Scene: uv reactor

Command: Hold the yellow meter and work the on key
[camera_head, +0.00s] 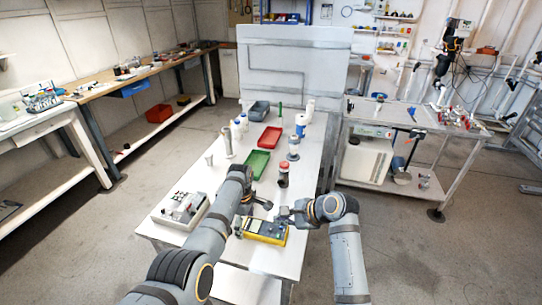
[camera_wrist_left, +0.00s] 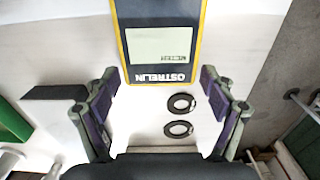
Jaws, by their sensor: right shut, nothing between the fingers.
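The yellow meter (camera_head: 264,230) lies on the white table near its front edge, with a dark face. In the left wrist view the meter (camera_wrist_left: 161,45) shows its lit display and the upside-down name OSTRELIN; its keys are out of that view. The display digits are too small to read surely. My left gripper (camera_wrist_left: 158,76) is open, with one finger on each side of the meter's near end, not visibly closed on it. My right gripper (camera_head: 284,215) is shut and empty, close to the meter's right end. Whether it touches the meter I cannot tell.
A grey device (camera_head: 180,209) stands left of the meter. A red-capped jar (camera_head: 283,175), a green tray (camera_head: 257,164) and a red tray (camera_head: 269,138) stand farther back.

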